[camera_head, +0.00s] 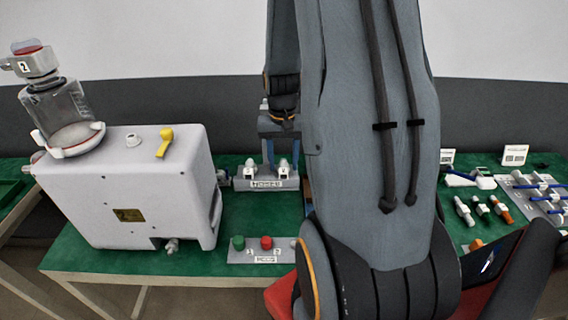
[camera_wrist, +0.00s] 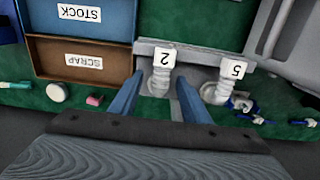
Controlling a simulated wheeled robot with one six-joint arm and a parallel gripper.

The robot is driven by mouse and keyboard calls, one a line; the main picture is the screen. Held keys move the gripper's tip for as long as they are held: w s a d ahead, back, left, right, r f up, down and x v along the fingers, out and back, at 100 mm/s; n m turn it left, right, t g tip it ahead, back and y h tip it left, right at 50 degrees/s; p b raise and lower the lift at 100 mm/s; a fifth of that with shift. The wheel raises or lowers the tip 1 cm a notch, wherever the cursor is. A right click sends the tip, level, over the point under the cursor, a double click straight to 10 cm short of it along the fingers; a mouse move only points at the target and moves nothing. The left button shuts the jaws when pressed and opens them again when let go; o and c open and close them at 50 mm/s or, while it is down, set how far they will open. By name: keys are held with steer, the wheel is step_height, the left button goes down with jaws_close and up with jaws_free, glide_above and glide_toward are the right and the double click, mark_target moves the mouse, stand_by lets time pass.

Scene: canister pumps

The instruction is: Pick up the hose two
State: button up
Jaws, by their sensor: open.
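The hose two (camera_wrist: 158,82) is a white ribbed fitting with a "2" tag, standing in the grey hose rack (camera_wrist: 200,52). In the head view, the hose two (camera_head: 283,170) is the right one of the pair in the rack (camera_head: 266,184). My gripper (camera_wrist: 158,84) is open, its blue fingers on either side of the hose two in the wrist view; I cannot tell whether they touch it. My gripper (camera_head: 282,157) also shows over the rack in the head view. The lower part of the hose is partly hidden.
Hose five (camera_wrist: 218,90) stands close beside. A blue STOCK bin (camera_wrist: 80,20) and a brown SCRAP bin (camera_wrist: 80,60) adjoin the rack. The white pump (camera_head: 135,190) stands left in the head view. A cap holder (camera_head: 262,256) lies in front. My arm hides the table's middle.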

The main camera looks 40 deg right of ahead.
steer(key=shift+f, duration=0.65)
jaws_close()
steer(key=shift+r, duration=0.1)
